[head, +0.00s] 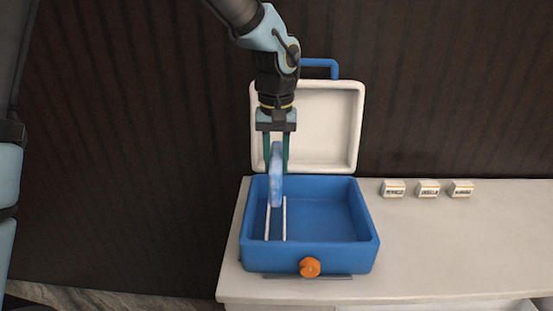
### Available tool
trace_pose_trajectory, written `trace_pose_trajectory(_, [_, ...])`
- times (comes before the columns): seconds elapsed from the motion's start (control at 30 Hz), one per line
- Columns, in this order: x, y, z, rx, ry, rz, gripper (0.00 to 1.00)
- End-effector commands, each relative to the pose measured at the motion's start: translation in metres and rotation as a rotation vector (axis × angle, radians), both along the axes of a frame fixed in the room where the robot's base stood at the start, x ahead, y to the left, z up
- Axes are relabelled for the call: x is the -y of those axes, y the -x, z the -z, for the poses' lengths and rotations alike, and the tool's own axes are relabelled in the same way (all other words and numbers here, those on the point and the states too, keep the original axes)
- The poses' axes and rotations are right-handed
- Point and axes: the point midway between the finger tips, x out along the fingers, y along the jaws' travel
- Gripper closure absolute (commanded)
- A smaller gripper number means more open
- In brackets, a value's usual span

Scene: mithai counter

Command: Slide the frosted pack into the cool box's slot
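The blue cool box (345,257) stands open on the counter, with its white-lined lid (330,125) raised at the back. Inside at the left, two white rails (284,220) mark a narrow slot. The frosted pack (277,180) is pale blue and upright, seen nearly edge-on. My gripper (276,160) points down over the left part of the box, with a finger on each side of the pack's top, and holds it. The pack's lower end is over the slot's far part. I cannot tell whether it is between the rails or above them.
An orange knob (310,267) sits on the box's front wall. Three small labelled boxes (428,189) stand in a row to the right at the back of the counter (450,240). The counter between them and its front edge is clear. A dark panelled wall is behind.

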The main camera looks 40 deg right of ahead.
Motion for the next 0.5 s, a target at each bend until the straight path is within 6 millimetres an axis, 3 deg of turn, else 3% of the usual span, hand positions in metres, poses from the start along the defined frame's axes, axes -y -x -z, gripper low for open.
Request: trace_pose_trajectory(0.5, [0.000, 0.000, 0.043, 0.000, 0.000, 0.001, 1.00])
